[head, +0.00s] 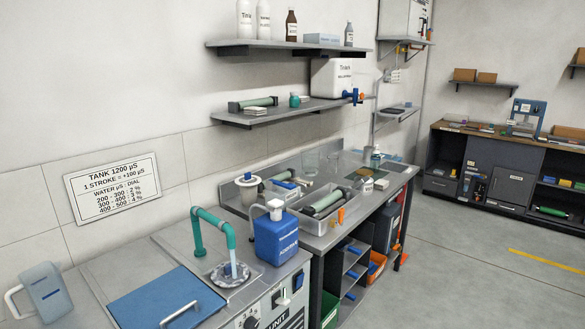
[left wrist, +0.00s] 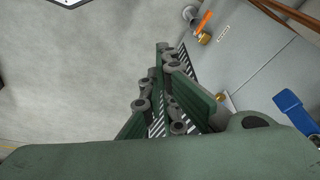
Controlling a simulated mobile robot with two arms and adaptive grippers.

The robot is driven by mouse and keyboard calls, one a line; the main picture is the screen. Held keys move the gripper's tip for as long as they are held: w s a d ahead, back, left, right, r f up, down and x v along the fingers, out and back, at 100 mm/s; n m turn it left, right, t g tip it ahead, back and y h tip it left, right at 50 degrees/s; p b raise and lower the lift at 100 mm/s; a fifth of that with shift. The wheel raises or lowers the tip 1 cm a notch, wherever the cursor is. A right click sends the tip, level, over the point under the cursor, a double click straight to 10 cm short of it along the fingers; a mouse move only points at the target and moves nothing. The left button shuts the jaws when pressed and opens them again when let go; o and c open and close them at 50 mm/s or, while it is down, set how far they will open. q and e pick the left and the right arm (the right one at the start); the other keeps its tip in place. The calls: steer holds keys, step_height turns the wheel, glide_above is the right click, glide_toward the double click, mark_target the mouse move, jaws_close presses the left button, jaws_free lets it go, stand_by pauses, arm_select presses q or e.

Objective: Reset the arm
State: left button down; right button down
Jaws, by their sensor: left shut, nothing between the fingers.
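My left gripper (left wrist: 168,88) shows in the middle of the left wrist view, with dark green finger links and hatched pads. It is shut with nothing between its fingers, and it touches nothing that I can see. A broad green part of my own arm fills the bottom of that view. Neither arm nor gripper shows in the head view. My right gripper is in no view.
A grey counter holds a blue jug (head: 277,237), a teal tap (head: 213,224) and a blue lid (head: 166,300). A grey tray (head: 313,226) of parts stands behind. Wall shelves (head: 290,110) hang above. Open floor (head: 450,265) lies right. An orange item (left wrist: 204,22) shows near the gripper.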

arm_select(q)
step_height(320, 180, down, 13)
steer(key=s, duration=0.2)
steer(key=s+a+f+g, duration=0.2)
steer(key=s+a+f, duration=0.1)
steer(key=s+f, duration=1.5)
steer(key=shift+a+f, duration=0.15)
steer(key=shift+f, duration=0.4)
